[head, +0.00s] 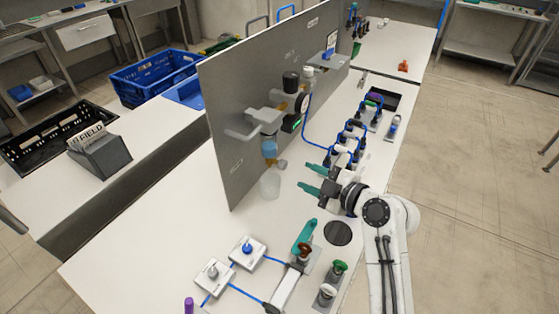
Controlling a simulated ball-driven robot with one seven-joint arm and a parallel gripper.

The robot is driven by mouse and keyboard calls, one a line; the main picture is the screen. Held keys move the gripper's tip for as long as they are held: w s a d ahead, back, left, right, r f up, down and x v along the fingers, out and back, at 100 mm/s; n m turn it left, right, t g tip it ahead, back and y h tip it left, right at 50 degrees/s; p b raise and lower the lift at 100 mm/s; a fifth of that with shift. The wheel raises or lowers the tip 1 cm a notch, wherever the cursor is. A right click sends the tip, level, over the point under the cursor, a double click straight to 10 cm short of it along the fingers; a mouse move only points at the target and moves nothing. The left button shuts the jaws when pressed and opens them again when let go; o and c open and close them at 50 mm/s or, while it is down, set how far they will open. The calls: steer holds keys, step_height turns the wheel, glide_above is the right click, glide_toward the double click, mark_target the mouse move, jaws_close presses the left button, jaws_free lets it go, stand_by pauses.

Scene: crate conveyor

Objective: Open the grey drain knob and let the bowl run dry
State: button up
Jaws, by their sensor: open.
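A filter unit is mounted on the grey upright panel, and its clear bowl (269,146) holds pale blue liquid. A small tan-brown fitting (282,163) shows just below and right of the bowl. I cannot make out the grey drain knob clearly at this size. A clear cup (270,187) stands on the white bench below the bowl. My gripper (303,177) has teal fingers that are apart with nothing between them. It points left toward the bowl and cup, to the right of both and touching neither.
The grey panel (225,120) stands behind the bowl. Blue hoses (352,140) and black fittings lie right of it. Two white blocks with knobs (248,252), a teal-handled item (304,237) and several coloured knobs stand at the front. Bench around the cup is clear.

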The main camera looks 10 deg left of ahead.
mark_target(285, 166)
steer(key=p+x, duration=0.1)
steer(key=x, duration=0.8)
steer(key=shift+w+a+f+p, duration=0.1)
steer(key=shift+w+a+p, duration=0.2)
steer(key=shift+p, duration=0.1)
jaws_close()
